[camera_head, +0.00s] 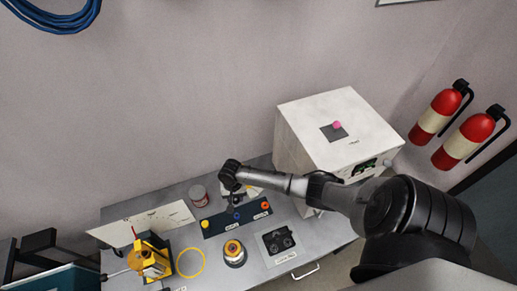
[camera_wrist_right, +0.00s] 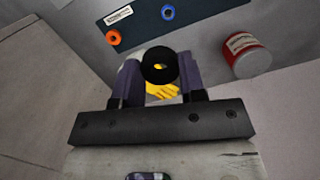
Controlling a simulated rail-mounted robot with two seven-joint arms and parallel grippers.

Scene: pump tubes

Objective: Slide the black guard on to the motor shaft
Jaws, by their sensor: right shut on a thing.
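My right gripper (camera_head: 232,186) is over the back of the grey table in the head view, near the dark panel. In the wrist view its two fingers (camera_wrist_right: 160,76) are shut on the black guard (camera_wrist_right: 147,67), a round piece with a hole that faces the camera. A white and yellow object (camera_wrist_right: 162,91) shows behind and below the guard; part of it shows beside the gripper in the head view (camera_head: 254,191). The gripper hides much of it. I cannot make out the motor shaft, or whether the guard touches it. My left gripper is not in view.
The dark panel (camera_head: 216,226) holds yellow, blue and orange rings. A red and white can (camera_head: 198,195) stands left of the gripper. A large white box (camera_head: 310,140) stands to the right. A yellow device (camera_head: 150,262), a yellow hoop (camera_head: 203,263) and a round pot (camera_head: 234,256) are nearer the front.

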